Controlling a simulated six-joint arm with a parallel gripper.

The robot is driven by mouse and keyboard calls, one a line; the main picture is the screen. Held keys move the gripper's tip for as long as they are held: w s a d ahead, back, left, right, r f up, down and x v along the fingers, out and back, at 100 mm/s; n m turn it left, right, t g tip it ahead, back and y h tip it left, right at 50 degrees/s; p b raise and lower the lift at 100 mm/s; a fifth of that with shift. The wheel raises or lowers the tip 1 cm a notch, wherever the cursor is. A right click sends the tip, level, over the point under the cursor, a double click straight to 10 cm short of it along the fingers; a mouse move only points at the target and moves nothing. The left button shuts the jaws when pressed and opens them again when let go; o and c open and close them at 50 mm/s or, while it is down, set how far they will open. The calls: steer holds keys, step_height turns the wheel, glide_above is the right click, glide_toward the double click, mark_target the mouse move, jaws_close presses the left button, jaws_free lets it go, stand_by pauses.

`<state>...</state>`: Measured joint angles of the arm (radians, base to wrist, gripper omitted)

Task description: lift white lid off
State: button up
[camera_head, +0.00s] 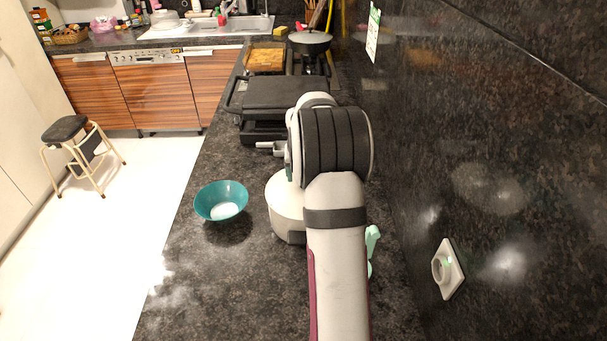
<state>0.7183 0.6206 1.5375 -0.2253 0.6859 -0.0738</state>
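A white rounded thing (284,205) stands on the dark counter, just left of my arm and partly behind it. It has a dark part low at its front. I cannot tell whether its top is the white lid, or where a lid edge lies. My arm's pale links and dark ringed joint cover its right side.
A teal bowl (221,202) stands left of the white thing. A black grill (285,95) is behind it. A mint green item (372,238) shows right of my arm. The dark wall with a socket (448,268) bounds the right. The front-left counter is clear.

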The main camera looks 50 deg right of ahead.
steer(key=shift+c, duration=0.3)
jaws_close()
stand_by(0.4)
